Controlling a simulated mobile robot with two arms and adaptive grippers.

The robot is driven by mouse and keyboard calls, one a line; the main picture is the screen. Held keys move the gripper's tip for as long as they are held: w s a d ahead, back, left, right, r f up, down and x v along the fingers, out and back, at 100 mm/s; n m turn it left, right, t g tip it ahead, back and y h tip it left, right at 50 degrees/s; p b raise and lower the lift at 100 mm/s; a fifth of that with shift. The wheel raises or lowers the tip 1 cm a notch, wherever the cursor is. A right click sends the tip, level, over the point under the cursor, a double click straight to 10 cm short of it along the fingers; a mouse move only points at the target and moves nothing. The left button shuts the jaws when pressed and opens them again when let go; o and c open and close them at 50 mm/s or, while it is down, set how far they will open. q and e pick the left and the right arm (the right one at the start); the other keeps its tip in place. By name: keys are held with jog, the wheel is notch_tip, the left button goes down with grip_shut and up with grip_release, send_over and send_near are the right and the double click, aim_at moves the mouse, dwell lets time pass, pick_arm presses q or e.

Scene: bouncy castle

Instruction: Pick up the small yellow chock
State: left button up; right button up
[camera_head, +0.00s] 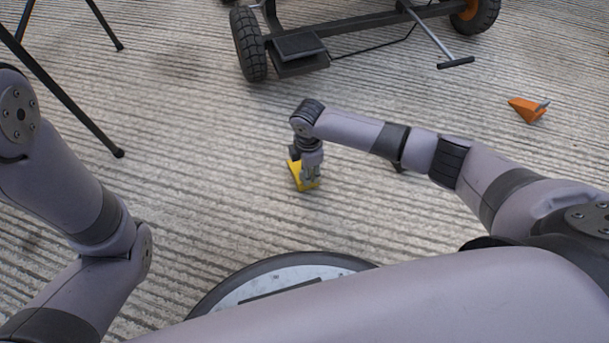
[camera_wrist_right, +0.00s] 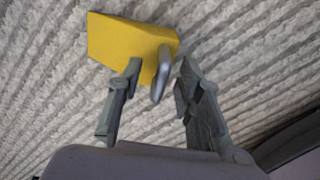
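The small yellow chock (camera_head: 297,172) lies on the ribbed concrete floor, partly hidden behind my right gripper (camera_head: 311,177) in the head view. In the right wrist view the yellow chock (camera_wrist_right: 128,40) fills the upper left, with a grey handle-like part (camera_wrist_right: 161,76) on its near side. My right gripper (camera_wrist_right: 159,76) is open there, with one finger on each side of the grey part. The left finger overlaps the yellow body in the picture; I cannot tell whether it touches. My left arm shows at the left of the head view, but its gripper is out of view.
An orange chock (camera_head: 527,109) lies on the floor at the right. A dark wheeled cart frame (camera_head: 340,24) with a T-shaped handle (camera_head: 455,63) stands at the back. Black stand legs (camera_head: 66,97) reach the floor at the upper left. The floor around the yellow chock is clear.

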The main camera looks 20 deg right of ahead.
jog(key=shift+c, duration=0.4)
grip_shut()
jog(key=shift+r, duration=0.1)
dwell(0.5)
